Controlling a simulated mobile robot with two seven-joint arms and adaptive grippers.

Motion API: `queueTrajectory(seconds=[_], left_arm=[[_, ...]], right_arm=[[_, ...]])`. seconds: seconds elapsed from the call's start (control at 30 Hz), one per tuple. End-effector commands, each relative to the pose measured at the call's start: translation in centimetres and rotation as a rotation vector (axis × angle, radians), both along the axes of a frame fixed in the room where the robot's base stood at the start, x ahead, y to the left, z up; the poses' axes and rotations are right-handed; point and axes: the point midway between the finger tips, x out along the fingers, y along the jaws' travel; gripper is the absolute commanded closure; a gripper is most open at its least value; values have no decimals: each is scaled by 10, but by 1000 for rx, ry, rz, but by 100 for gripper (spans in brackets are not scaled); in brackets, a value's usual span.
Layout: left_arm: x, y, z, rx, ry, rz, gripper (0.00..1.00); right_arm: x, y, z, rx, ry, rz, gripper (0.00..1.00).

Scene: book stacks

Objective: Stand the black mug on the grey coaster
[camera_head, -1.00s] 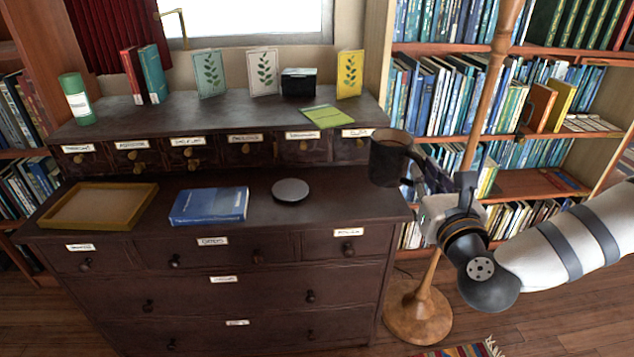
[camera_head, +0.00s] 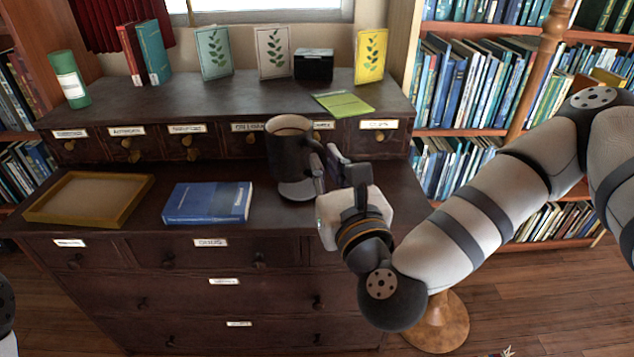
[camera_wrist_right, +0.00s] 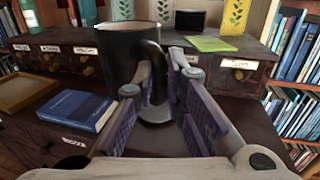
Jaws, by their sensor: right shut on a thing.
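The black mug (camera_head: 289,155) is upright at the middle of the dresser top, in front of the small drawers. It also shows in the wrist view (camera_wrist_right: 122,60). My right gripper (camera_head: 328,167) is shut on its handle from the right side. The round grey coaster (camera_head: 298,191) shows partly below the mug, whose body hides the rest. In the wrist view the coaster (camera_wrist_right: 156,114) lies below and a little right of the mug, partly behind my fingers. The mug looks a little above it; contact cannot be told. My left gripper is out of view.
A blue book (camera_head: 208,203) lies left of the coaster, and a wooden tray (camera_head: 140,197) lies further left. On the upper shelf stand cards, books, a black box (camera_head: 314,65) and a green cylinder (camera_head: 69,80). A lamp pole (camera_head: 540,70) stands at the right.

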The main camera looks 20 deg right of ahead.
Motion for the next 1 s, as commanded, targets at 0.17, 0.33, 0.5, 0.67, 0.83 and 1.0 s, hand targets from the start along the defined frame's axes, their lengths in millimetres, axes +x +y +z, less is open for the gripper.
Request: queueTrajectory(seconds=[0.17,0.33,0.5,0.67,0.83,1.0], left_arm=[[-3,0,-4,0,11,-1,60],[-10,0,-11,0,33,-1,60],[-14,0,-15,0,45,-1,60],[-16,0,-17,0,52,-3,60],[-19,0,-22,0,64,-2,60],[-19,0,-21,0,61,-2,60]], right_arm=[[40,-16,-19,-1,-3,-4,100],[72,-28,-54,-3,3,-1,100],[91,-34,-75,0,0,0,100],[100,-38,-88,-1,0,0,100],[98,-37,-115,1,0,0,100],[99,-38,-113,2,-3,0,100]])
